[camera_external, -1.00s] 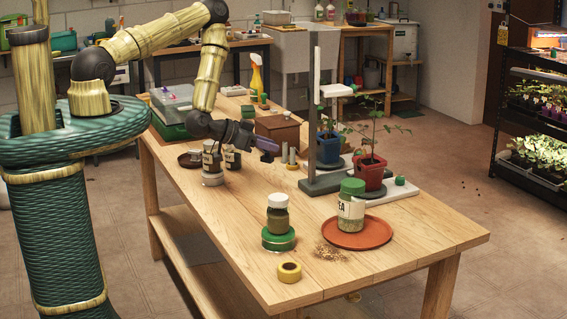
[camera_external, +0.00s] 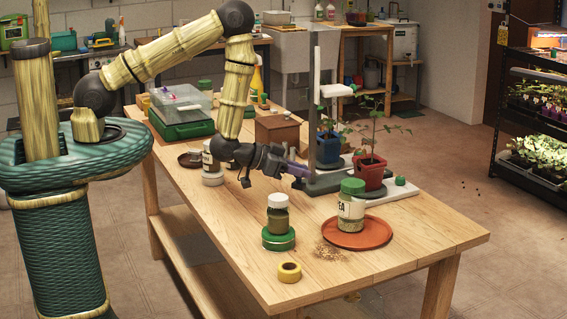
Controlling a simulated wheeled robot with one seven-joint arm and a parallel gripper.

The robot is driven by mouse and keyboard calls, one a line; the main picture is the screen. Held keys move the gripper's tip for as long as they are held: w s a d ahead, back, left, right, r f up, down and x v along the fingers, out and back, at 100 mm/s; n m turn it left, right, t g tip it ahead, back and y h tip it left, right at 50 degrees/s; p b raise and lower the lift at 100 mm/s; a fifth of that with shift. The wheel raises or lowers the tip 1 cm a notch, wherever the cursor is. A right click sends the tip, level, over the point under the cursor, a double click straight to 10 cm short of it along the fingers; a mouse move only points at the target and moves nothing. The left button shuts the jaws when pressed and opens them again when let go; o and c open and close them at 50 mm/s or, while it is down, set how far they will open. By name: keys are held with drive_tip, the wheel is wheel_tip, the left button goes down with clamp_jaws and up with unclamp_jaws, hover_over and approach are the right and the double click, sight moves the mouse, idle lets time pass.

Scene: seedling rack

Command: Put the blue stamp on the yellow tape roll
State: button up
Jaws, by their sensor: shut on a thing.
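The yellow tape roll (camera_external: 289,272) lies flat near the table's front edge, with nothing on it. My gripper (camera_external: 285,166) is over the middle of the table, left of the white and grey stand, behind and well away from the roll. It is shut on a small bluish-purple thing, which I take for the blue stamp (camera_external: 298,170). The stamp's outline is small and partly covered by the jaws. No other blue stamp shows on the table.
A jar with a white lid (camera_external: 278,210) stands on a green tin (camera_external: 278,239) behind the roll. A green-lidded jar (camera_external: 351,205) stands on a terracotta saucer (camera_external: 380,237). The stand (camera_external: 317,110) and potted plants (camera_external: 370,172) are right of my gripper. The front-left tabletop is clear.

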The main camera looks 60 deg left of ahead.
drive_tip(key=s+d+r+b, duration=0.1)
drive_tip(key=s+d+b, duration=0.2)
drive_tip(key=s+d, duration=0.2)
drive_tip(key=s+d+r+m+h+b, duration=0.1)
drive_tip(key=s+d, duration=0.4)
drive_tip(key=d, duration=0.7)
drive_tip(key=s+d+r+m+h+b, duration=0.1)
drive_tip(key=s+d+r+b, duration=0.2)
drive_tip(key=d, duration=0.5)
drive_tip(key=shift+s+d+r+g+b, duration=0.15)
drive_tip(key=shift+s+d+g+b, duration=0.2)
drive_tip(key=shift+s+b, duration=0.75)
drive_tip(key=shift+s, duration=0.15)
drive_tip(key=shift+f, duration=2.95)
hover_over(289, 266)
drive_tip(key=shift+d+f, duration=0.1)
drive_tip(key=shift+f, duration=1.95)
drive_tip(key=shift+f, duration=0.1)
